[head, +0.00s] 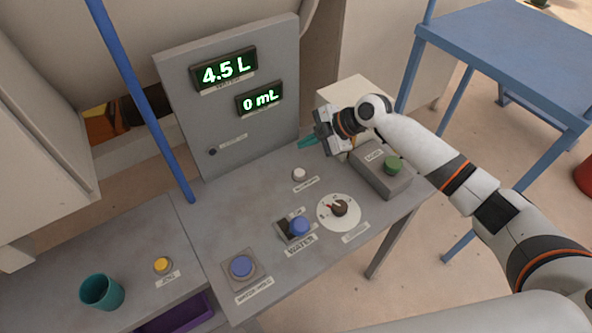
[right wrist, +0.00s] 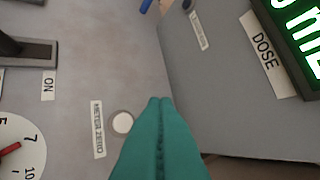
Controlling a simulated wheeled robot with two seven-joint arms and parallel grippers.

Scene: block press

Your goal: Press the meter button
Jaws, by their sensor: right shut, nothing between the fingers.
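The white meter button (head: 299,174) sits on the grey bench top near the foot of the upright panel. It also shows in the right wrist view (right wrist: 123,122), with a label reading METER ZERO (right wrist: 98,130) beside it. My right gripper (head: 302,144) has teal fingers that are shut and empty. In the head view its fingertips are above and slightly right of the button, near the panel's base, and apart from it. In the right wrist view the closed fingertips (right wrist: 160,101) appear just right of the button. My left gripper is not in view.
The grey panel (head: 180,100) carries displays reading 4.5 L (head: 224,69) and 0 mL (head: 260,99). Nearby are a dial (head: 326,219), a blue-knobbed water control (head: 299,225), a blue button (head: 241,266), a green-button box (head: 393,165), a yellow button (head: 162,265) and a teal cup (head: 101,292).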

